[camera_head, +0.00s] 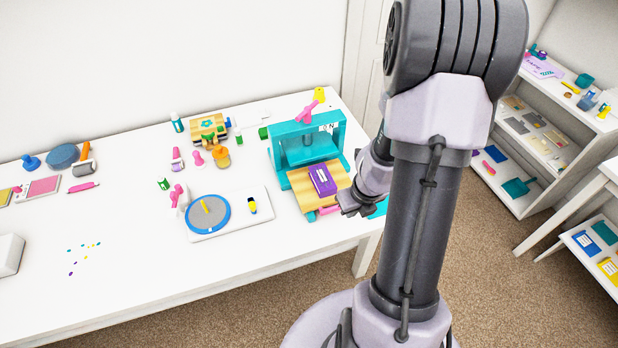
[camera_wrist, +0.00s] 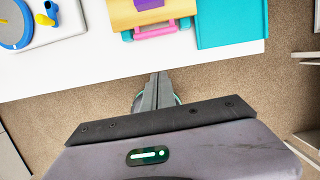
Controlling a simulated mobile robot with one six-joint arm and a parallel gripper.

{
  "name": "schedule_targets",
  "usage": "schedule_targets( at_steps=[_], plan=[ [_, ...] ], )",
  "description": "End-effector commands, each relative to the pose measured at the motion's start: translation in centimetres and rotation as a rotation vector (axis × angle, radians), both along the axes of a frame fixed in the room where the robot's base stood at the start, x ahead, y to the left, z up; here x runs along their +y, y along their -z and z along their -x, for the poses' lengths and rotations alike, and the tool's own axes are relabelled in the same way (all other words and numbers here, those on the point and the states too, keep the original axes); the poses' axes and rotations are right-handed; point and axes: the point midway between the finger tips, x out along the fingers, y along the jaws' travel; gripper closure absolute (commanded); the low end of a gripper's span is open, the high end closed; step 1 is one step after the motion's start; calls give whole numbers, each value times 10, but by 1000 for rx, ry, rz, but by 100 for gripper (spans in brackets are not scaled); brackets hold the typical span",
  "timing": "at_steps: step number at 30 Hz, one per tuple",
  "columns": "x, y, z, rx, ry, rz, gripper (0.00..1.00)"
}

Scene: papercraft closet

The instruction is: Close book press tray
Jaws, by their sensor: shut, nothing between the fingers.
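The teal book press (camera_head: 282,157) stands near the right end of the white table. Its wooden tray (camera_head: 303,201) sticks out of the front of the frame, with a purple book (camera_head: 322,180) lying on it. A pink handle (camera_head: 327,211) is at the tray's front. In the wrist view the tray (camera_wrist: 122,14), the book (camera_wrist: 149,4) and the pink handle (camera_wrist: 158,31) show at the top. My gripper (camera_wrist: 158,74) is shut and empty, in front of the handle and apart from it, beyond the table edge in that view. In the head view my gripper (camera_head: 348,204) is partly hidden by my arm.
A flat teal piece (camera_wrist: 230,22) lies right of the tray at the table edge. A white board with a blue-rimmed disc (camera_head: 208,214) lies left of the press. Small tools stand behind it. Carpet floor is open in front of the table; shelves (camera_head: 560,90) stand right.

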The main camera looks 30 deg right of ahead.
Motion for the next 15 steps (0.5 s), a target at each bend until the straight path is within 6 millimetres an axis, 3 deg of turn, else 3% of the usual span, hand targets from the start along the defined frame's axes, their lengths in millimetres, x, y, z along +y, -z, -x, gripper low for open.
schedule_targets(
  at_steps=[4, 15],
  plan=[
    [-4, 22, 1, 10, 44, -9, 100],
    [-8, 103, -18, 9, 38, -9, 100]
  ],
)
